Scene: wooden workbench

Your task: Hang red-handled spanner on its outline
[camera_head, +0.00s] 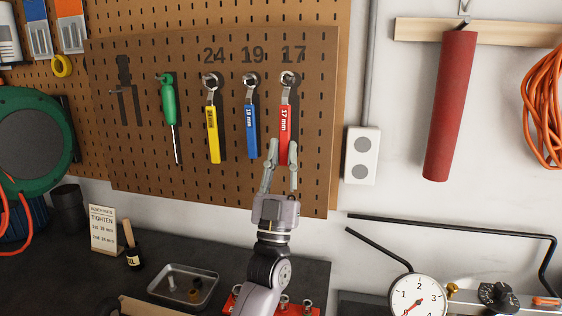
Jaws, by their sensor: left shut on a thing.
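The red-handled spanner (284,122), marked 17 mm, is upright against the brown pegboard (140,175), under the painted number 17. Its head is at the peg there, and a dark outline shows along its right side. My left gripper (280,168) reaches up from below and is shut on the lower end of the red handle. I cannot tell whether the head is fully on the peg. My right gripper is not in view.
A blue spanner (250,132), a yellow spanner (212,135) and a green screwdriver (169,105) hang to the left. A white socket box (362,156) is on the wall at right. A metal tray (171,295) and a note card (103,230) stand on the dark bench below.

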